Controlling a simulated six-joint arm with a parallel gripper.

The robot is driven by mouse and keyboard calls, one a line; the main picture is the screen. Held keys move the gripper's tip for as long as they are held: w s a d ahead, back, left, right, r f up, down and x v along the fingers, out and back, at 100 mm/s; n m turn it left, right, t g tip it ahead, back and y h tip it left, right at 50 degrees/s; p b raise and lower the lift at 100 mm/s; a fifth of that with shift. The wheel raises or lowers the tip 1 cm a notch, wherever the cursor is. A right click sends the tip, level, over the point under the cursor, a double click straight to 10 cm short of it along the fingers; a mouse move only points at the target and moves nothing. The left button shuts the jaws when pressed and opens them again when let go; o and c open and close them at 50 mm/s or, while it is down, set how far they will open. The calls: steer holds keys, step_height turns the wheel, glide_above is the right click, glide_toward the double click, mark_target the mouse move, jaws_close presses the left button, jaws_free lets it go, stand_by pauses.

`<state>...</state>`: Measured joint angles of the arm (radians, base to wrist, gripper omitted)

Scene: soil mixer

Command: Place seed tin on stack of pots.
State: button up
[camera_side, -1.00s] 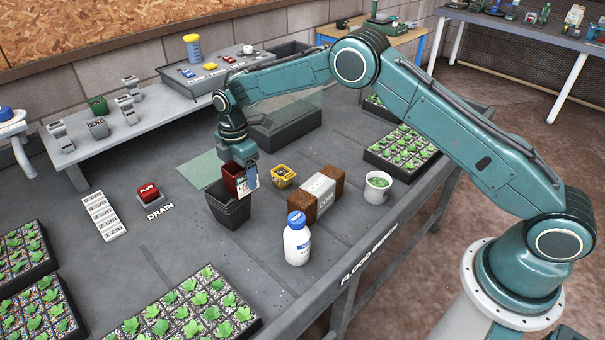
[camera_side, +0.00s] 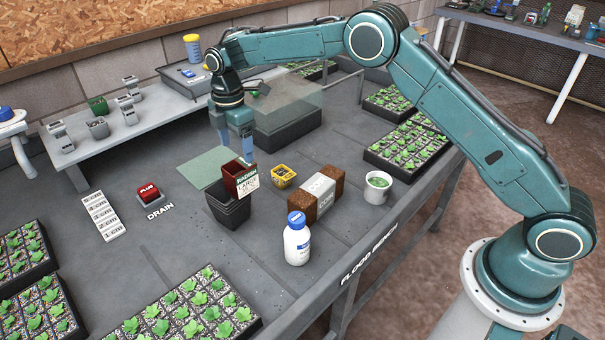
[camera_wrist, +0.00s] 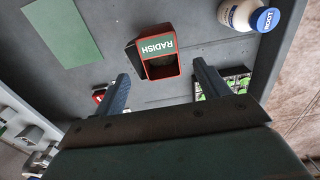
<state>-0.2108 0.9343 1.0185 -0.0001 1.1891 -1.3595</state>
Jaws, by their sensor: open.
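The seed tin (camera_side: 236,178) is a red open-topped box with a green and white radish label. It rests on top of the stack of black pots (camera_side: 229,211). In the wrist view the tin (camera_wrist: 160,66) lies between and below my fingers, with part of a dark pot rim (camera_wrist: 132,50) showing beside it. My gripper (camera_side: 236,153) is open and empty, above the tin and apart from it. Its two spread fingers also show in the wrist view (camera_wrist: 160,72). The tin covers part of the stack's top rim.
A yellow box (camera_side: 283,176), a brown block with a pale band (camera_side: 317,192) and a white bottle (camera_side: 297,240) stand right of the pots. A green mat (camera_side: 208,163) lies behind them. A red plug button (camera_side: 149,193) and seedling trays (camera_side: 400,148) are farther off.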

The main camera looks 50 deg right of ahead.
steer(key=shift+r, duration=1.9)
steer(key=s+d+r+m+t, duration=0.1)
steer(key=s+d+r+m, duration=0.3)
steer(key=s+r, duration=0.5)
steer(key=s+d+r+m+t, duration=0.2)
steer(key=s+d+r+m, duration=0.25)
steer(key=s+r, duration=0.45)
steer(key=s+d+f+m+t, duration=0.1)
steer(key=s+m, duration=0.3)
steer(key=s, duration=0.8)
steer(key=s+d+f+m+t, duration=0.1)
steer(key=s+m, duration=0.4)
steer(key=s, duration=0.7)
steer(key=shift+d+f+t, duration=0.3)
steer(key=shift+d+f, duration=0.6)
steer(key=shift+d, duration=0.25)
